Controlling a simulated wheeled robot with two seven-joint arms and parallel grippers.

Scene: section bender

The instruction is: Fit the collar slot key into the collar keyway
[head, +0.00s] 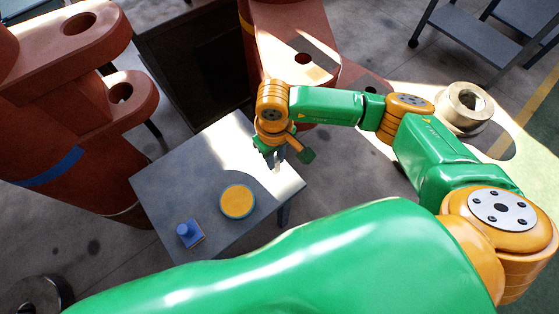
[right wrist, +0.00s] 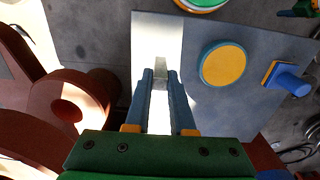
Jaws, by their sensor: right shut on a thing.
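My right gripper (head: 277,158) is over the far right part of the grey table. In the right wrist view its two blue fingers (right wrist: 160,80) are closed on a small grey metal block (right wrist: 160,71), which I take to be the collar slot key. The head view hardly shows the block. A thick brass-coloured ring (head: 451,105) with a wide bore is at the upper right, well apart from the gripper. It may be the collar, but no keyway can be made out. My left gripper is not seen in the head view.
The grey table (head: 163,183) holds a yellow disc with a blue rim (head: 238,202) and a blue knob on a square base (head: 190,233). Large red-brown machine parts (head: 60,110) stand at the left and behind. A grey cart (head: 470,38) is at the upper right.

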